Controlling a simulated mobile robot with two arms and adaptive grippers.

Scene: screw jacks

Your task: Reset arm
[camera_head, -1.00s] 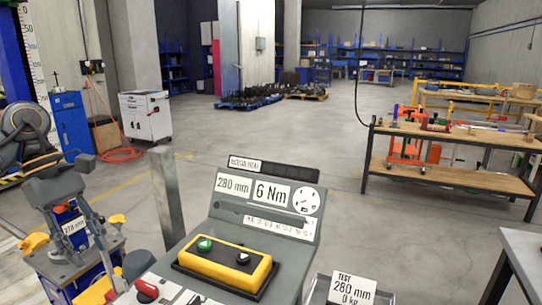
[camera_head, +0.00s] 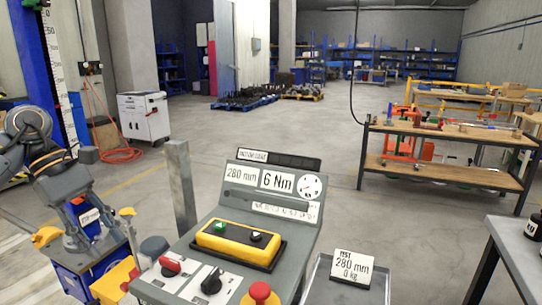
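My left gripper (camera_head: 84,228) reaches in from the left edge, dark grey, fingers pointing down. Its two fingers look spread apart, with nothing clearly held between them. It hangs over or in front of a blue unit with yellow parts (camera_head: 72,285) at the lower left; a small label shows between the fingers. I cannot tell whether they touch. My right gripper is not in view. A grey control console (camera_head: 185,262) stands at the centre, its panel reading 280 mm and 6 Nm.
A grey post (camera_head: 181,185) stands just left of the console. A tray with a TEST 280 mm, 0 kg sign (camera_head: 353,266) is to its right. A workbench (camera_head: 450,180) stands behind; the floor between is open.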

